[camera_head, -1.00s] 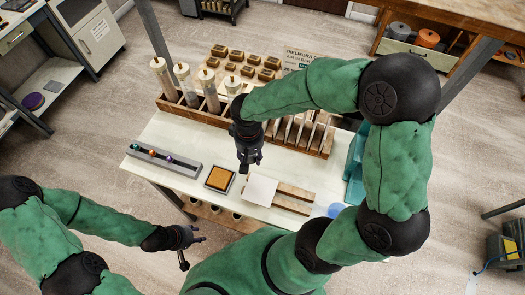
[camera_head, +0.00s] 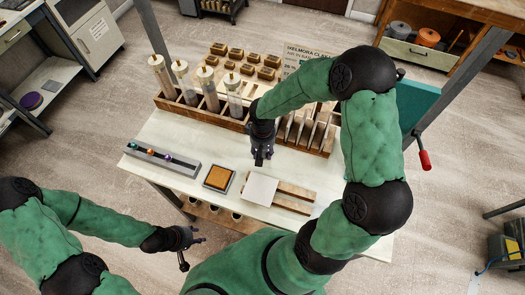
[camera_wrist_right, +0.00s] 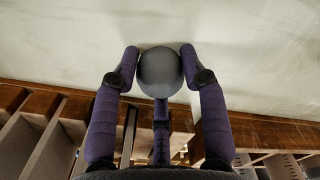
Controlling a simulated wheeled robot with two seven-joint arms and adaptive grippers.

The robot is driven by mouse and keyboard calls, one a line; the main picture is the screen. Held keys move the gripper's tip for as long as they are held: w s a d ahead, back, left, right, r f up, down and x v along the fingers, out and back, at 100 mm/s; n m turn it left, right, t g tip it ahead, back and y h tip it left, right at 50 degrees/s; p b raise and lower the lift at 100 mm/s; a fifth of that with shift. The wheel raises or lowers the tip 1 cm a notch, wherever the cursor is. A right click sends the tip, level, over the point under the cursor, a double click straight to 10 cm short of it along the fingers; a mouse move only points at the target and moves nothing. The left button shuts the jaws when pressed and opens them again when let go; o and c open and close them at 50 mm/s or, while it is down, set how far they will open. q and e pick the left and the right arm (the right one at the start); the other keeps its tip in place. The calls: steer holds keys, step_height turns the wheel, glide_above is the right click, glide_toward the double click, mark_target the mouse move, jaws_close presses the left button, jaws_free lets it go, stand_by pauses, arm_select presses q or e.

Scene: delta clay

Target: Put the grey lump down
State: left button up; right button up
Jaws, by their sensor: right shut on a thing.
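The grey lump (camera_wrist_right: 160,72) shows as a dark round ball in the right wrist view, between the fingertips of my right gripper (camera_wrist_right: 160,65). The gripper is shut on it. Pale tabletop lies beyond it; I cannot tell whether the lump touches it. In the head view, my right gripper (camera_head: 260,160) points down over the white table (camera_head: 190,135), just in front of the wooden rack, and the lump cannot be made out. My left gripper (camera_head: 193,243) is open and empty, off the table's front left side.
A wooden rack (camera_head: 200,112) with tubes and upright slats runs along the back. A grey strip with coloured balls (camera_head: 160,158), an orange-topped square pad (camera_head: 218,178), a white sheet (camera_head: 260,189) and wooden slats (camera_head: 293,198) lie in front. A teal panel (camera_head: 418,105) stands right.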

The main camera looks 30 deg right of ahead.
steer(key=shift+f, duration=0.15)
steer(key=o, duration=1.1)
steer(key=shift+o, duration=0.4)
steer(key=shift+r, duration=0.2)
